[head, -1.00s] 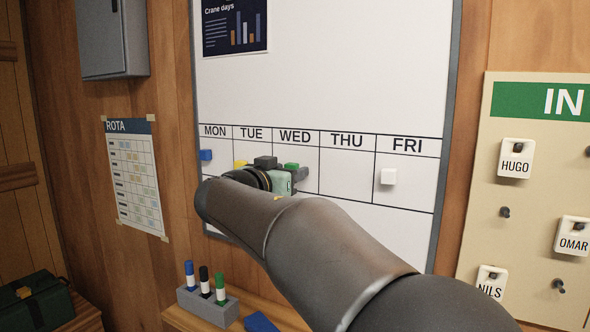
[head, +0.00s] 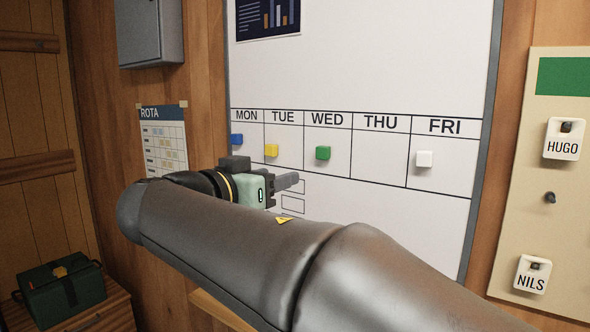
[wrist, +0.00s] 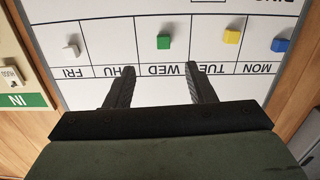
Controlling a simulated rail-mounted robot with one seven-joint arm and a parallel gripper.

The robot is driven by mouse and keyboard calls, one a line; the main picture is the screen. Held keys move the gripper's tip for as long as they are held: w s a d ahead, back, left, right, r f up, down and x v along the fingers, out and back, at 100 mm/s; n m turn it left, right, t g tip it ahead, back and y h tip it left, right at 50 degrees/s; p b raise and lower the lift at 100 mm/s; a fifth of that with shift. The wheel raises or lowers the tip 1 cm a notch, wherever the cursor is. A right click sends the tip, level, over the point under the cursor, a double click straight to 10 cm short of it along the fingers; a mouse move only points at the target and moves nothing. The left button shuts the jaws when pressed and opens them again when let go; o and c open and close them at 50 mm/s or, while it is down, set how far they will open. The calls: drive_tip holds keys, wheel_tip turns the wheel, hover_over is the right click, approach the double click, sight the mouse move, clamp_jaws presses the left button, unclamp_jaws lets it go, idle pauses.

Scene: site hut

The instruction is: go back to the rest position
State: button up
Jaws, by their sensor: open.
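My gripper (head: 287,184) is in front of the whiteboard, below the day row, with nothing between its fingers. In the wrist view the two fingers (wrist: 160,88) stand apart, and the picture is upside down. The whiteboard (head: 390,60) carries a blue magnet (head: 236,140) under MON, a yellow magnet (head: 271,150) under TUE, a green magnet (head: 323,153) under WED and a white magnet (head: 424,159) under FRI. The THU box is empty. The green magnet also shows in the wrist view (wrist: 163,42), apart from the fingers.
A cream tag board (head: 520,215) with HUGO and NILS tags hangs at the right. A rota sheet (head: 164,140) and a grey wall box (head: 150,35) are at the left. A green case (head: 60,290) sits low at the left. My arm hides much of the lower middle.

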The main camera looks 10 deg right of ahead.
drive_tip(key=s+d+f+n+g+y+p, duration=0.25)
drive_tip(key=s+d+f+g, duration=0.2)
drive_tip(key=f, duration=0.45)
drive_tip(key=s+d+f+n+g+y+p, duration=0.1)
drive_tip(key=s+d+f+n+g+y, duration=0.15)
drive_tip(key=d+f, duration=0.45)
drive_tip(key=s+a+f+n+g+y+p, duration=0.2)
drive_tip(key=s+f+y, duration=0.5)
drive_tip(key=s+f, duration=0.8)
drive_tip(key=n+g+p, duration=0.1)
drive_tip(key=g+p, duration=0.1)
drive_tip(key=g, duration=0.1)
drive_tip(key=shift+s+a+f+n, duration=0.15)
drive_tip(key=shift+s+f+n, duration=0.15)
drive_tip(key=shift+s, duration=0.1)
wheel_tip(320, 180, down, 17)
drive_tip(key=b, duration=1.5)
drive_tip(key=shift+d+g+b, duration=0.35)
drive_tip(key=shift+g+b, duration=0.05)
